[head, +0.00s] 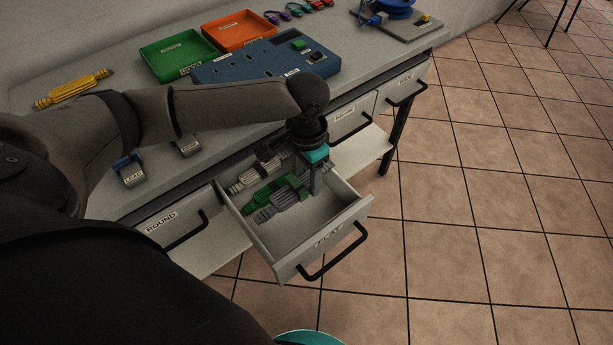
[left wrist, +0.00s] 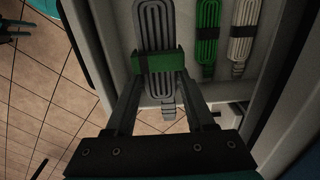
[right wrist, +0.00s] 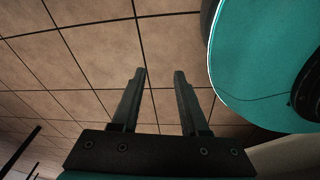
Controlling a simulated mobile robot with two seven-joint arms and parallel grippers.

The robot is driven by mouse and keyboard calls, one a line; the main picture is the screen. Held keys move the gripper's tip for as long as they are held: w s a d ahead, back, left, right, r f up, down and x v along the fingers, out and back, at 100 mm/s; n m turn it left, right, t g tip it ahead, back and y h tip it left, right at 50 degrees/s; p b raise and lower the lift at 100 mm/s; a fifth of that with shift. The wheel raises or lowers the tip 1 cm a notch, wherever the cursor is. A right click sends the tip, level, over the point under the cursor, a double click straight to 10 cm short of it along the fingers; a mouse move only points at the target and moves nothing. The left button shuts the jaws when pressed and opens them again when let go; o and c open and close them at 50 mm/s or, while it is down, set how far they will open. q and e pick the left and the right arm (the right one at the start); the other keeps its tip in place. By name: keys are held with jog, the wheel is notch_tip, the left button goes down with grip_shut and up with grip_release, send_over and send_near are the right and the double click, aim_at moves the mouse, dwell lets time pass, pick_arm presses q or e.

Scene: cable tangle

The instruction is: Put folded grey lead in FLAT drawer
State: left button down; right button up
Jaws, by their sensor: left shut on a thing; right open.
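The FLAT drawer (head: 330,232) is pulled open in the head view. My left gripper (head: 314,184) reaches down over it and is shut on the folded grey lead (head: 268,214). In the left wrist view, the grey lead (left wrist: 155,20) has a green band (left wrist: 158,61) across it between the fingers (left wrist: 160,75). I cannot tell whether it touches the drawer floor. A folded green lead (head: 262,196) and a folded whitish lead (head: 246,180) lie beside it in the drawer. My right gripper (right wrist: 160,73) is open and empty above the tiled floor.
The ROUND drawer (head: 172,222) is shut at the left, and two more shut drawers (head: 404,84) are at the right. The bench bears a yellow lead (head: 72,88), green tray (head: 172,54), orange tray (head: 238,32) and blue panel (head: 262,66). Open tiled floor lies at the right.

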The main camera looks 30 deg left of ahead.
pick_arm(q)
notch_tip(320, 180, down, 2)
jog(key=b, duration=0.3)
jog(key=shift+f, duration=0.2)
pick_arm(e)
jog(key=w+a+r+b, duration=0.3)
jog(key=w+a+r, duration=0.15)
jog(key=w, duration=0.35)
pick_arm(q)
notch_tip(320, 180, down, 4)
jog(key=b, duration=0.3)
jog(key=shift+f, duration=0.25)
notch_tip(320, 180, down, 3)
jog(key=b, duration=0.4)
jog(key=shift+r, duration=0.1)
jog(key=shift+b, duration=0.4)
pick_arm(e)
jog(key=w+a+r+t, duration=0.1)
jog(key=w+r, duration=0.1)
jog(key=r, duration=0.6)
jog(key=w+a+r+t+y, duration=0.1)
jog(key=w+r, duration=0.1)
jog(key=r, duration=0.6)
jog(key=shift+w+a+r+t, duration=0.15)
jog(key=shift+w+r+t, duration=0.15)
jog(key=shift+r, duration=0.05)
jog(key=shift+r, duration=0.2)
